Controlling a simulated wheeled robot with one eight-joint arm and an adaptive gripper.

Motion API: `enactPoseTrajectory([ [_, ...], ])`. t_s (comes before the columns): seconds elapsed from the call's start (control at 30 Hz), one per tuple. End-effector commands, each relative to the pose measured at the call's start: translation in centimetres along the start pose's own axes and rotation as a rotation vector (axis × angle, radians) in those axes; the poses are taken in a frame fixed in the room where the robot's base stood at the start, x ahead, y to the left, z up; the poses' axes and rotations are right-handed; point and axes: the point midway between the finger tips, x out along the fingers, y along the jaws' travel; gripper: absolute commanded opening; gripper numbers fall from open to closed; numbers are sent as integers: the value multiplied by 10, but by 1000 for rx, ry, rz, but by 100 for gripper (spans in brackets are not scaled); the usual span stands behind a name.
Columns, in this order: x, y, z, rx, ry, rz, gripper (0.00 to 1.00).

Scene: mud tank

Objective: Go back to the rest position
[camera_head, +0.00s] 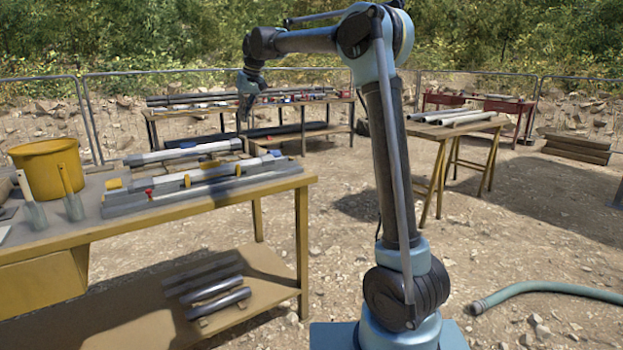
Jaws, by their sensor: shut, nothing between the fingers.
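My arm rises from its blue base at the right of centre and bends over to the left at the top of the view. My gripper (241,118) hangs from its end, pointing down, small and dark against the far table. It appears shut with nothing held. In the picture it shows just above the far right part of the near workbench (190,213); how high it is over the bench is hard to tell. It looks clear of the grey trays with pipes (200,190) on that bench.
A yellow bucket (45,172) and trowels (70,195) stand at the bench's left. Pipes (215,292) lie on its lower shelf. A long table (290,100) stands behind, a table with pipes (450,125) at right. A green hose (545,287) lies on open gravel.

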Motion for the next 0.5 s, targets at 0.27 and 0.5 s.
enactPoseTrajectory([
  [0.27,-30,67,85,73,-1,46,0],
  [0.5,-43,112,167,135,-5,85,0],
])
